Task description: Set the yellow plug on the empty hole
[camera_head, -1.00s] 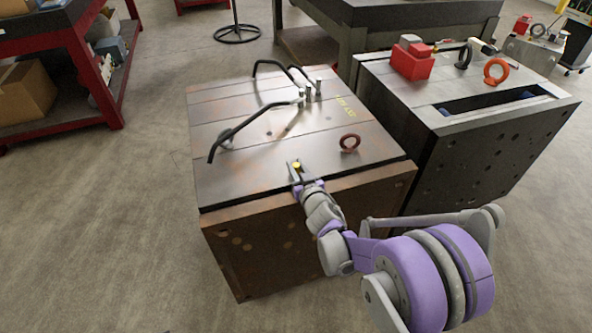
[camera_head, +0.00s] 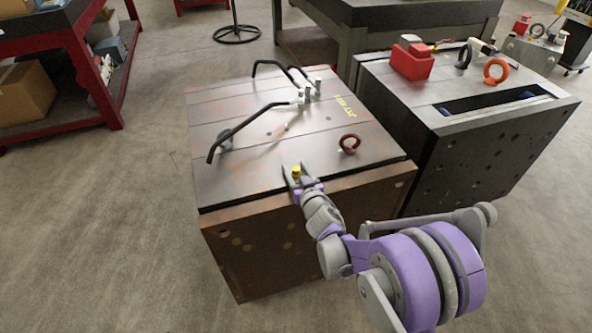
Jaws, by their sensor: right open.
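The yellow plug (camera_head: 296,171) is small and stands on the top face of the rust-brown mould base (camera_head: 240,182), near its front edge. My right gripper (camera_head: 297,172) is at the plug, with its fingers spread apart on either side of it. Whether the plug is seated in a hole is too small to tell, and any hole under it is hidden. My left gripper is not in view.
A brown eye bolt (camera_head: 349,144) stands right of the gripper on the same top. Black bent handles (camera_head: 240,130) and several metal pins (camera_head: 308,92) rise farther back. A grey mould base (camera_head: 500,150) with a red block (camera_head: 411,63) stands at right.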

